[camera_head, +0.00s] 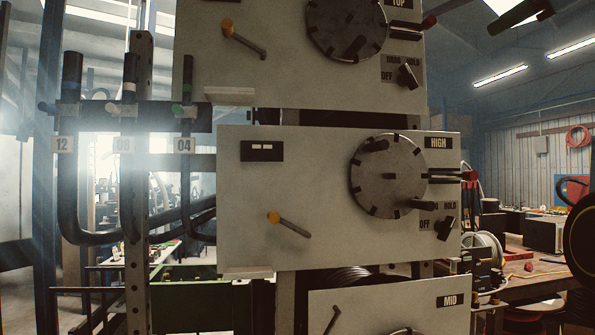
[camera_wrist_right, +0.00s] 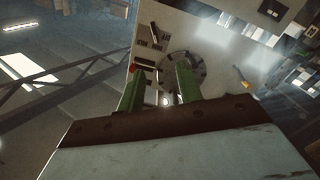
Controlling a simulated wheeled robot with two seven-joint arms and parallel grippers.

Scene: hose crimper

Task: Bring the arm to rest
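My right gripper (camera_head: 513,14) shows at the top right edge of the head view, partly cut off, to the right of the TOP panel (camera_head: 285,75) and apart from it. In the right wrist view its two green fingers (camera_wrist_right: 159,92) stand apart with nothing between them. A round grey dial (camera_wrist_right: 188,68) on a panel shows beyond the fingers, and a red knob (camera_wrist_right: 133,69) is near the left finger in the picture. My left gripper is not in view.
The HIGH panel (camera_head: 290,190) has a dial (camera_head: 385,165) and an OFF/HOLD switch (camera_head: 445,228). The MID panel (camera_head: 380,305) is below. Bent black hoses (camera_head: 70,175) hang at the left, labelled 12, 08 and 04. A cluttered workbench (camera_head: 530,275) stands at the right.

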